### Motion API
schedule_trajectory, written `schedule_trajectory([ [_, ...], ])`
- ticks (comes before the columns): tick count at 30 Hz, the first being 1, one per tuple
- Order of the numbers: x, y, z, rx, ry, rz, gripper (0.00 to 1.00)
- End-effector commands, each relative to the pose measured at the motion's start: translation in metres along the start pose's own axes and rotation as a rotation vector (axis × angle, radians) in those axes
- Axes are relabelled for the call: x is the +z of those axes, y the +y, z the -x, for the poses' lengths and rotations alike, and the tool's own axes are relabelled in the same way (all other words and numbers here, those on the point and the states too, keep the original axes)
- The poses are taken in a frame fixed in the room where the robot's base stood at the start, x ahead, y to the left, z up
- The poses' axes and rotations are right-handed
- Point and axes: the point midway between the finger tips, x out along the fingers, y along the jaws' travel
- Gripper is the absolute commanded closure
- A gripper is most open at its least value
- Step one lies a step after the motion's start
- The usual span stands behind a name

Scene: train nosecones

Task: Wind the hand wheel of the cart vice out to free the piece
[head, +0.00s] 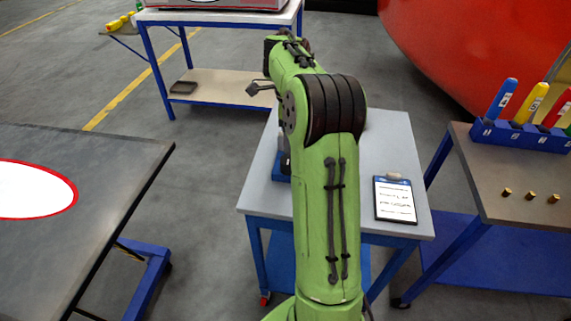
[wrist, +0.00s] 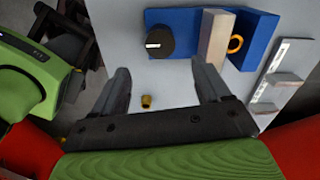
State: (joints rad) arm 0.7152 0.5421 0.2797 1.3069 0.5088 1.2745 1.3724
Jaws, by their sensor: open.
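The vice (wrist: 185,17) is blue and sits on the grey cart top (wrist: 170,72). Its dark round hand wheel (wrist: 161,36) has a small white mark and is at the vice's left. In the head view my arm hides most of the vice, leaving a blue edge (head: 280,168).
A small brass part (wrist: 146,102) lies on the cart top near my gripper. A clipboard (head: 394,200) lies on the cart's right side. A bench (head: 510,185) with coloured tools stands at right, a dark table (head: 110,170) at left.

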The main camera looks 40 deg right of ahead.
Motion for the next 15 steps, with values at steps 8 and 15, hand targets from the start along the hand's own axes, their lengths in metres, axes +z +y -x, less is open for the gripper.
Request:
schedule_trajectory([
  [8, 0.000, 0.001, -0.074, 0.003, 0.000, 0.002, 0.24],
  [15, 0.000, 0.000, -0.101, 0.000, 0.000, 0.002, 0.24],
])
